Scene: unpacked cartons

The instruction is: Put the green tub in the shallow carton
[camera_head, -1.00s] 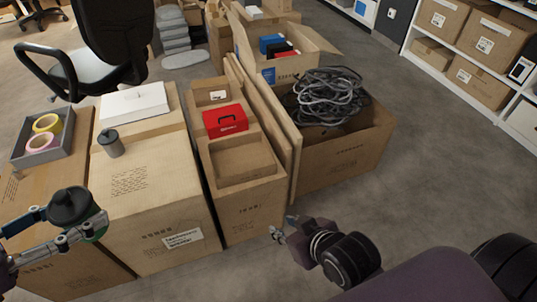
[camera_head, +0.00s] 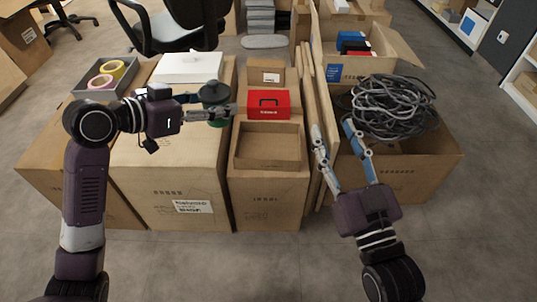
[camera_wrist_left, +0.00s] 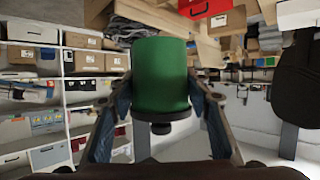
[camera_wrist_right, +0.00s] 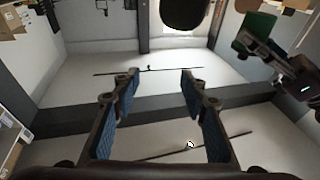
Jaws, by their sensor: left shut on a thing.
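The green tub (camera_wrist_left: 160,75) is held between the fingers of my left gripper (camera_wrist_left: 158,100). In the head view the tub (camera_head: 217,121) shows a dark lid and a little green below it, and my left gripper (camera_head: 212,113) is shut around it. It is in front of the red box's left side, up and left of the shallow carton (camera_head: 267,164). This open carton looks empty and sits on a taller box. My right gripper (camera_head: 331,127) is open and empty, right of the shallow carton. The tub also shows in the right wrist view (camera_wrist_right: 259,28).
A red box (camera_head: 268,104) sits just behind the shallow carton. An upright cardboard panel (camera_head: 305,110) stands along its right side. A big carton with coiled cable (camera_head: 393,107) is to the right. A white box (camera_head: 189,66) and a grey tray of tape rolls (camera_head: 98,88) are left.

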